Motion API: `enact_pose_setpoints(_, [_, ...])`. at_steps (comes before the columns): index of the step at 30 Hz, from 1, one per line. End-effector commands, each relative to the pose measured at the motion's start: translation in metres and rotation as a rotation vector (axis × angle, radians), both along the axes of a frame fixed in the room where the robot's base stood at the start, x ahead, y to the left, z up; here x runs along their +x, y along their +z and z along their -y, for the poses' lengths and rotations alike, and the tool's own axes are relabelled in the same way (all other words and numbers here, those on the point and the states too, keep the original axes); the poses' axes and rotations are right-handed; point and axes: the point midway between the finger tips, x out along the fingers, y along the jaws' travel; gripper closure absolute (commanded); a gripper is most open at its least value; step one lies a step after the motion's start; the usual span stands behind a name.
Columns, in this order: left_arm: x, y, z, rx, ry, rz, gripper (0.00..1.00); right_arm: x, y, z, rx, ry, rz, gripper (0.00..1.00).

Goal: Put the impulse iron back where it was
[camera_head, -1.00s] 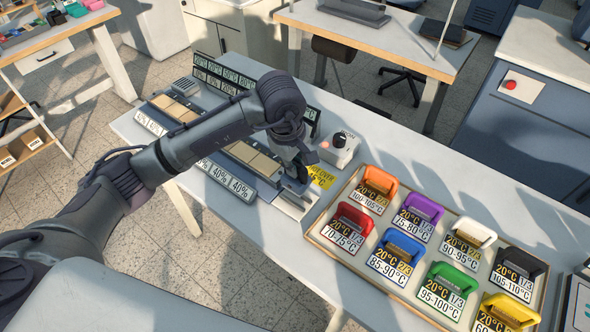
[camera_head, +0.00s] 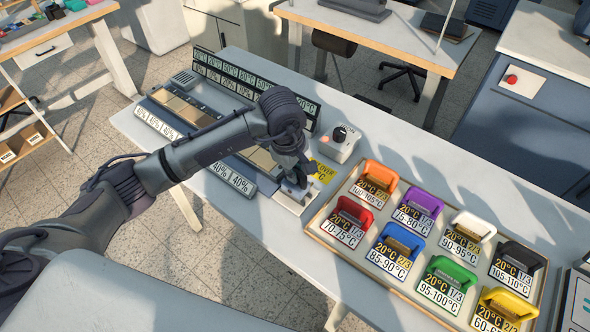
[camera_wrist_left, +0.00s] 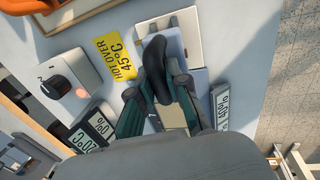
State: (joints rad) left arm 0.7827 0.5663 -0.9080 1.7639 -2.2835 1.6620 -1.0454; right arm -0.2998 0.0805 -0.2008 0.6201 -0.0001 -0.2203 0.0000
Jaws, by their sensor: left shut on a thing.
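The impulse iron (camera_wrist_left: 155,68) shows in the left wrist view as a dark curved handle between the two fingers, above a pale plate. My left gripper (camera_wrist_left: 158,98) is shut on that handle. In the head view my left gripper (camera_head: 297,182) is low over the white pad (camera_head: 290,204) at the right end of the row of foil strips. The pad also shows in the wrist view (camera_wrist_left: 188,38), just beyond the iron. The gripper hides most of the iron in the head view. I cannot tell whether the iron touches the pad or bench. My right gripper is not in view.
A tray (camera_head: 355,262) of several coloured, temperature-labelled irons is to the right. Temperature and percentage plates (camera_head: 232,178) line the left.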

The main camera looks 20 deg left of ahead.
Motion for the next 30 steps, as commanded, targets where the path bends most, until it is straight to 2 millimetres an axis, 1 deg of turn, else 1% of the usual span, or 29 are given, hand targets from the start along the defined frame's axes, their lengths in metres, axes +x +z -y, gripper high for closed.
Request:
enact_pose_setpoints(2, [0.001,-0.001,0.000,-0.001,0.000,0.004,1.00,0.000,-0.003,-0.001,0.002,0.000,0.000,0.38])
enact_pose_setpoints(3, [0.000,-0.002,0.000,0.000,0.000,0.001,0.83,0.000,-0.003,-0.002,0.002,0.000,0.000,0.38])
enact_pose_setpoints(7, [0.000,-0.001,0.000,0.000,0.000,0.000,0.61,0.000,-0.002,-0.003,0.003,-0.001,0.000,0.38])
enact_pose_setpoints(8, [0.000,-0.001,0.000,0.000,0.000,0.000,0.59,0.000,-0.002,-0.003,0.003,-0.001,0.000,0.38])
enact_pose_setpoints(16, [0.000,-0.001,0.000,0.000,0.000,0.000,0.59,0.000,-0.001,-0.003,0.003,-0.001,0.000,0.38])
enact_pose_setpoints(20, [0.000,0.007,0.001,-0.001,0.000,0.000,0.59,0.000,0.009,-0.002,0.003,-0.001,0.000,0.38])
enact_pose_setpoints(22, [0.000,0.016,0.001,-0.002,0.001,-0.002,0.59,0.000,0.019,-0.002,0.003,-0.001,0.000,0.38])
enact_pose_setpoints(23, [0.000,0.018,0.001,-0.002,0.000,0.002,0.59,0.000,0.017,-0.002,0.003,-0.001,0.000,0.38])
enact_pose_setpoints(24, [0.000,0.022,-0.001,-0.001,-0.002,0.006,0.59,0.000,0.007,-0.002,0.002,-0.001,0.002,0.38])
enact_pose_setpoints(26, [-0.003,0.035,-0.002,0.000,-0.001,0.009,0.59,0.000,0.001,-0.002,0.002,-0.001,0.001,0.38])
enact_pose_setpoints(30, [-0.008,0.068,-0.004,0.000,-0.001,0.009,0.59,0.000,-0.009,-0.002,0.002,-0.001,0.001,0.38])
